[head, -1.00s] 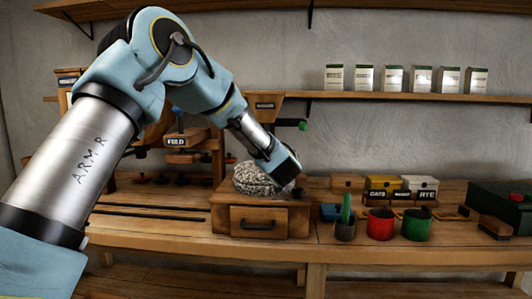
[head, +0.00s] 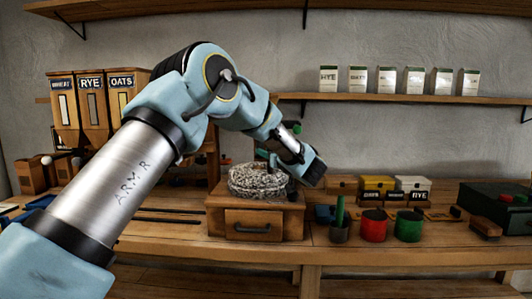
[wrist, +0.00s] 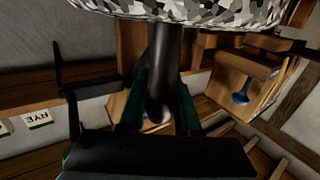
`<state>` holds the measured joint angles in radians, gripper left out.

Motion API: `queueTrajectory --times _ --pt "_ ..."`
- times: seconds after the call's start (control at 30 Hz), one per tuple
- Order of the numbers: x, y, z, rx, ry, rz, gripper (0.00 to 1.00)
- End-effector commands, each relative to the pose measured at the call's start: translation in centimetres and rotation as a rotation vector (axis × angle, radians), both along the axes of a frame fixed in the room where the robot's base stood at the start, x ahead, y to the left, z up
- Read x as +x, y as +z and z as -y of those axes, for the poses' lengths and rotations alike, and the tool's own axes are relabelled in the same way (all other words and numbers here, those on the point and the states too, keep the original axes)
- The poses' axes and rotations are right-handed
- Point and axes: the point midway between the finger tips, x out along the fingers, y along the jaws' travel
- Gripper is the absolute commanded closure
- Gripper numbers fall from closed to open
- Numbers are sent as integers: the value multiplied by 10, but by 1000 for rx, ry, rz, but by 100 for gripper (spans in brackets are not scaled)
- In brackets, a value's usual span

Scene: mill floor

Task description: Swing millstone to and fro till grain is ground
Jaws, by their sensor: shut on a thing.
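The speckled grey millstone (head: 257,181) lies flat on a wooden mill box (head: 216,219) with a closed drawer (head: 254,225). My gripper (head: 300,180) is at the right side of the stone. In the wrist view, the dark upright handle (wrist: 165,60) stands between the green fingers of my gripper (wrist: 160,85), which is shut on it. The stone's speckled rim (wrist: 190,10) crosses the top of that view. The grain is not visible, and the drawer's inside is hidden.
Labelled hoppers (head: 92,105) stand at the left behind my arm. A dark green case (head: 490,203) is at the far right.

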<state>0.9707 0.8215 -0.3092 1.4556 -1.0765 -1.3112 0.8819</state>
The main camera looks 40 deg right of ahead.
Motion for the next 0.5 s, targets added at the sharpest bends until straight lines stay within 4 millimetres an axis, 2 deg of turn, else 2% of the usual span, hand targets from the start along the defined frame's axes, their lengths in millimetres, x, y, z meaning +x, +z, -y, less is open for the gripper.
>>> queueTrajectory --times 0.07,0.1,0.37,0.5 --pt "1 0 0 0 -1 1 100" --pt "1 0 0 0 -1 1 67" --pt "1 0 0 0 -1 0 38" --pt "1 0 0 0 -1 0 38"
